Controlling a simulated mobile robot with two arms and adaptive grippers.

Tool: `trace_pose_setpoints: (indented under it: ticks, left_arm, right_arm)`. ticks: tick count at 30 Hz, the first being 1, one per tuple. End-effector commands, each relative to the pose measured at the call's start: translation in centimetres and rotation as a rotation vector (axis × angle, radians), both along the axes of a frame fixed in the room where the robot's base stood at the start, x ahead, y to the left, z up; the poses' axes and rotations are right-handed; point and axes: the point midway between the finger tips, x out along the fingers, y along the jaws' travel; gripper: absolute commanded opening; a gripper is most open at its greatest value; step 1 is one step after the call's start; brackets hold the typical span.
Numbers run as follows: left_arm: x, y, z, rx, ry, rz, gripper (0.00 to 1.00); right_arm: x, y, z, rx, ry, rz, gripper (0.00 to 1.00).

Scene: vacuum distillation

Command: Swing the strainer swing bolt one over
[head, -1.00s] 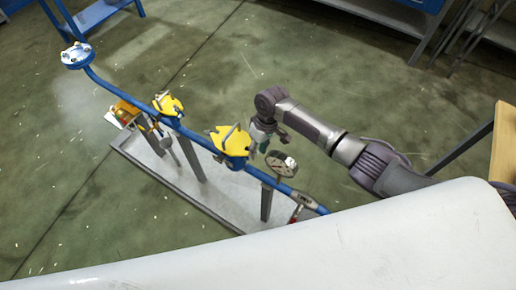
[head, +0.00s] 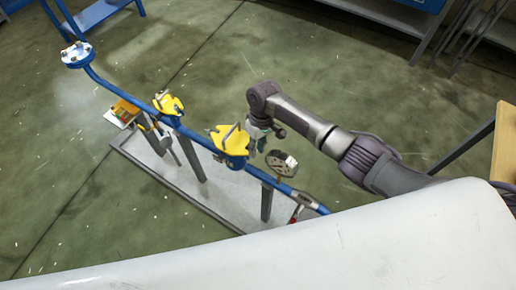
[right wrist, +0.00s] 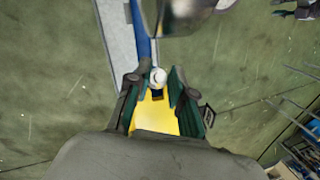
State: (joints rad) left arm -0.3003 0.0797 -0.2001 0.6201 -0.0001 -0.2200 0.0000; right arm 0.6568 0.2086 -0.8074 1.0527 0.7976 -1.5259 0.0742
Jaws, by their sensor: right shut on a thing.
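A yellow strainer body (head: 230,142) with dark swing bolts sits on the blue pipe (head: 200,138). My right gripper (head: 259,140) is at its right side, its fingers partly hidden by my wrist. In the right wrist view, the right gripper (right wrist: 157,88) has its two green-padded fingers closed around a swing bolt with a pale round end (right wrist: 158,76), above the yellow body. How far the bolt is tilted is hard to tell. My left gripper is not in view.
A second yellow fitting (head: 168,104) sits farther left on the pipe. A round gauge (head: 282,163) stands close below my right gripper. The pipe stands on a grey base plate (head: 215,205). A white surface (head: 330,245) fills the front.

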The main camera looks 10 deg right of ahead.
Motion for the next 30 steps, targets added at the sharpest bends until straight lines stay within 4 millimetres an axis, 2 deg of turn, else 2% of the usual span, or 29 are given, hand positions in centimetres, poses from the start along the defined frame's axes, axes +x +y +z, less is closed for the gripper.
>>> trace_pose_setpoints:
  ticks: [5, 15, 21, 30]
  left_arm:
    - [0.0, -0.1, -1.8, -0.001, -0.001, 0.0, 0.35]
    - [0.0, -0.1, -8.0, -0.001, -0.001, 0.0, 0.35]
    - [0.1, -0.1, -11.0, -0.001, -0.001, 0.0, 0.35]
    - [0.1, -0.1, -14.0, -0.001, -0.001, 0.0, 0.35]
  right_arm:
    - [0.9, 0.9, 0.0, -0.092, 0.092, 0.002, 0.0]
    - [2.0, 2.1, -0.1, -0.26, 0.261, 0.001, 0.0]
    - [2.4, 2.4, 0.1, -0.316, 0.319, 0.001, 0.0]
    - [2.8, 2.8, 0.4, -0.37, 0.372, 0.001, 0.0]
